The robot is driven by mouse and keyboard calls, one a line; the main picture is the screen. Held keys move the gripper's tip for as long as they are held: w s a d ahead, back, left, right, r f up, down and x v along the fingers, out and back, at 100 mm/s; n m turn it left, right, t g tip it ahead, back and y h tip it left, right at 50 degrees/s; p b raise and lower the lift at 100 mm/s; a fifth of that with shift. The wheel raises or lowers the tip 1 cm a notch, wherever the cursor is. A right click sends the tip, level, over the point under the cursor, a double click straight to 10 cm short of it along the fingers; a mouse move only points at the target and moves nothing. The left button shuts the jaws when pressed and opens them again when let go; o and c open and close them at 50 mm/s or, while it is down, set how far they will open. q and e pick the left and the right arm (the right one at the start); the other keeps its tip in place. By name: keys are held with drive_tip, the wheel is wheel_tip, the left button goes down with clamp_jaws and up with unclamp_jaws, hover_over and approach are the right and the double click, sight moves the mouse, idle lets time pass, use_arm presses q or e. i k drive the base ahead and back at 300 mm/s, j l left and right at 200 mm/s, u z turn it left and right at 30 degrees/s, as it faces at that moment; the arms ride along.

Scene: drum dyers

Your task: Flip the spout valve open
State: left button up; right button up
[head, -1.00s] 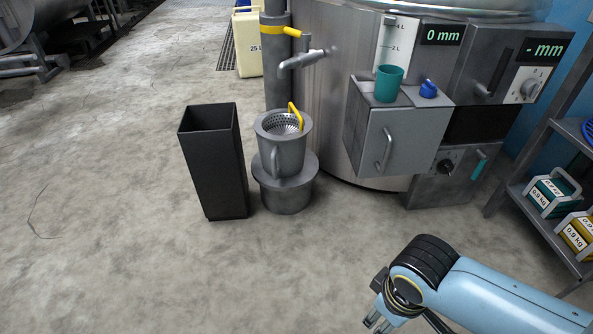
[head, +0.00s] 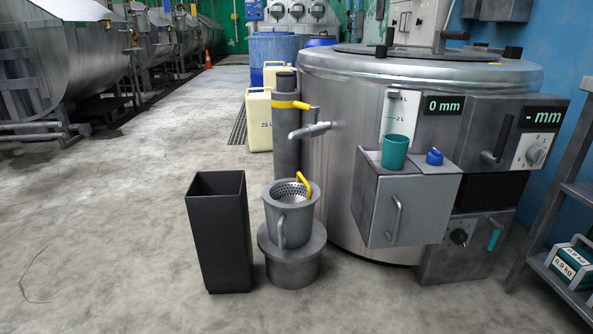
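The spout (head: 311,131) sticks out to the left from the steel drum vat (head: 336,170). A small yellow lever (head: 305,106) shows just above it, by a yellow band (head: 277,104) on a grey post. I cannot tell whether the valve is open or shut. Below the spout, a grey jug (head: 290,222) with a perforated strainer (head: 291,191) and yellow handle stands on a round grey pedestal (head: 292,258). Neither of my grippers is in view.
A tall black bin (head: 219,235) stands left of the pedestal. A grey cabinet (head: 376,208) juts out from the vat, with a teal cup (head: 395,152) and blue object (head: 434,157) on top. A shelf (head: 565,262) stands at right. The floor (head: 110,240) at left is clear.

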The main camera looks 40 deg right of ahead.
sight(313, 109)
drive_tip(key=i+l+z, duration=0.2)
drive_tip(key=i, duration=0.45)
drive_tip(key=i+l+z, duration=0.2)
drive_tip(key=i, duration=0.45)
drive_tip(key=i+l+z, duration=0.2)
drive_tip(key=i, duration=0.45)
